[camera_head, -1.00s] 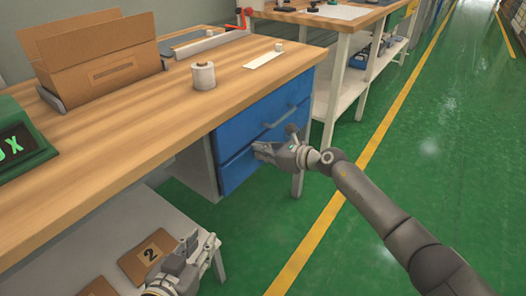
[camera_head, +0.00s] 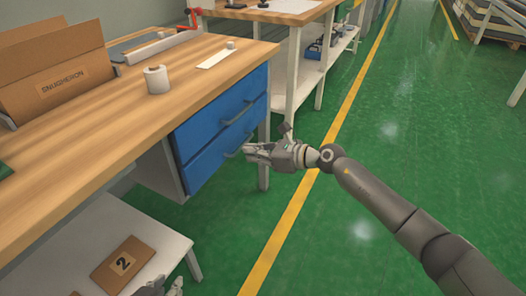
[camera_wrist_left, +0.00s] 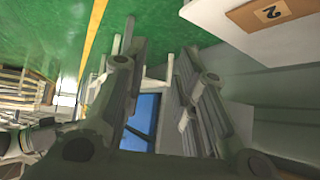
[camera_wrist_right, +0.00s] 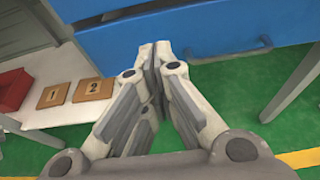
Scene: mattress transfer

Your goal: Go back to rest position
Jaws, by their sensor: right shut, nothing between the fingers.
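My right gripper (camera_head: 252,151) is in front of the blue drawers (camera_head: 222,118) under the wooden workbench (camera_head: 110,125). In the right wrist view its fingertips (camera_wrist_right: 155,52) meet with nothing between them, close to a blue drawer front (camera_wrist_right: 190,28). My left gripper (camera_head: 160,289) is mostly cut off at the bottom edge of the head view. In the left wrist view its fingers (camera_wrist_left: 152,55) stand apart and empty, with floor and part of the blue drawers behind them.
A white low shelf with a board marked 2 (camera_head: 124,264) is at lower left. A cardboard box (camera_head: 55,80) and a white roll (camera_head: 157,79) stand on the workbench. Green floor (camera_head: 400,140) with a yellow line (camera_head: 290,213) is clear at right.

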